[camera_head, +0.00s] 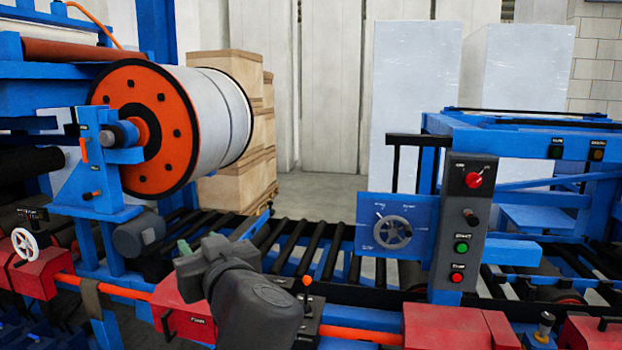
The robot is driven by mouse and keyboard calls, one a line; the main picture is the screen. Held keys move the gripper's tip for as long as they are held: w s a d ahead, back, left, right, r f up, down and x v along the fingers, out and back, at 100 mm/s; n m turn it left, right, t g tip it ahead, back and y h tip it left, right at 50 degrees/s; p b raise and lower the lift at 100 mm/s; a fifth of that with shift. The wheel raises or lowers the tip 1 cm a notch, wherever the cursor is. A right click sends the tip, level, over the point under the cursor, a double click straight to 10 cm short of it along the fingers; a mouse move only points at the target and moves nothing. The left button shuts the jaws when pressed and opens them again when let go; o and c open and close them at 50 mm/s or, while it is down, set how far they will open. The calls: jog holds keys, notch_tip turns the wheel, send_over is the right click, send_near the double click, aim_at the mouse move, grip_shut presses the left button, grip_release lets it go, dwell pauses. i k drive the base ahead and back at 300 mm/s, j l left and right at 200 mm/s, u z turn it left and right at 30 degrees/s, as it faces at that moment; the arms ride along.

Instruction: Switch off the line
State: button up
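A dark grey control panel (459,225) stands upright right of centre. From top to bottom it carries a red rotary knob (473,180), a small black knob (470,217), a green button (462,247) and a red button (457,278). The small labels are too blurred to read. My dark grey arm reaches up from the bottom centre, left of the panel and apart from it.
A roller conveyor (310,250) runs behind my arm. A large orange-flanged roll (145,128) stands at left. Red boxes (445,327) and an orange bar (360,335) lie along the front.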

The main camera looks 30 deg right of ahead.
aim_at(472, 179)
jog(key=l+z, duration=0.15)
jog(key=z, duration=0.25)
jog(key=i+l+z, duration=0.1)
jog(key=z, duration=0.3)
jog(key=l+z, duration=0.2)
jog(key=z, duration=0.2)
jog(key=i+l+z, duration=0.1)
jog(key=z, duration=0.3)
jog(key=i+l, duration=0.65)
jog(key=i, duration=0.15)
